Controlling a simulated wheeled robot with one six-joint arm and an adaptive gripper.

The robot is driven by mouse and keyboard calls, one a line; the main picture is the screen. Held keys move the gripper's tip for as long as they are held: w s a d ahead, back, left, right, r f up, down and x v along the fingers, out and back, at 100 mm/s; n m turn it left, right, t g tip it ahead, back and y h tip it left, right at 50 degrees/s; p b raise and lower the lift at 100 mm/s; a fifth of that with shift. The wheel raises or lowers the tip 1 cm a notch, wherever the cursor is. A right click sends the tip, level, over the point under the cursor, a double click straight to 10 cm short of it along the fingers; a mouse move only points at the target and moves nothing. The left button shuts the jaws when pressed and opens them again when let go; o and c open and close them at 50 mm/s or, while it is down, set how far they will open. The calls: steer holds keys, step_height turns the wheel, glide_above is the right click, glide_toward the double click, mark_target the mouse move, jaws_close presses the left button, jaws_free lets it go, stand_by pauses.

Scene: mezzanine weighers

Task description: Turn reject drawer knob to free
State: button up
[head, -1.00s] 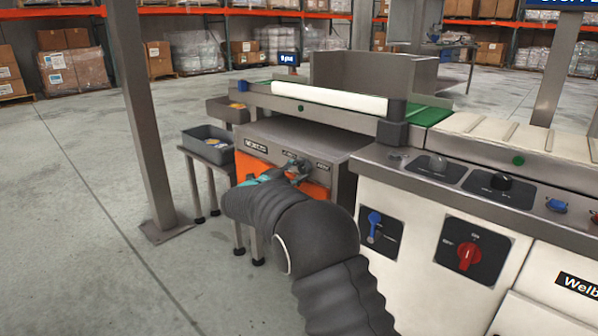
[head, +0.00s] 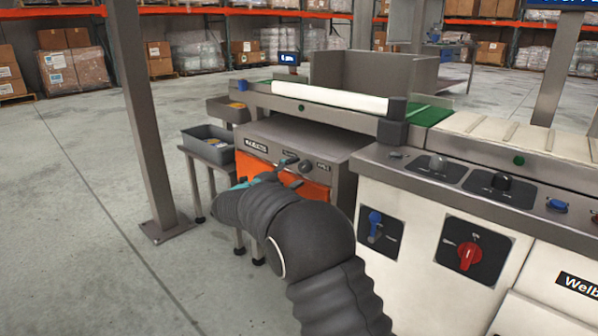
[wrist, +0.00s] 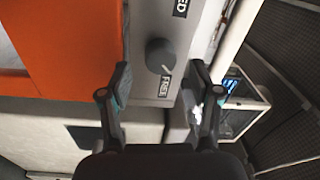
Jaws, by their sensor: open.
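The reject drawer knob (head: 305,166) is a round dark grey knob on the grey strip above an orange drawer front (head: 315,190). In the wrist view the knob (wrist: 160,56) has a pale pointer mark on the side toward the FREE label (wrist: 165,85). Another label ending in "ED" (wrist: 181,7) is on its opposite side. My gripper (wrist: 160,76) is open and empty, with its fingertips apart and the knob between and beyond them. In the head view my gripper (head: 275,170) is just left of the knob, and my wrist hides part of the drawer.
A grey bin (head: 208,150) stands on a small table left of the cabinet. A metal post (head: 146,120) rises further left. The conveyor (head: 330,98) runs above. A white cabinet at right carries a blue switch (head: 375,226) and a red rotary switch (head: 468,256). Floor at left is clear.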

steer(key=v, duration=0.9)
steer(key=shift+s, duration=0.2)
steer(key=shift+a, duration=0.2)
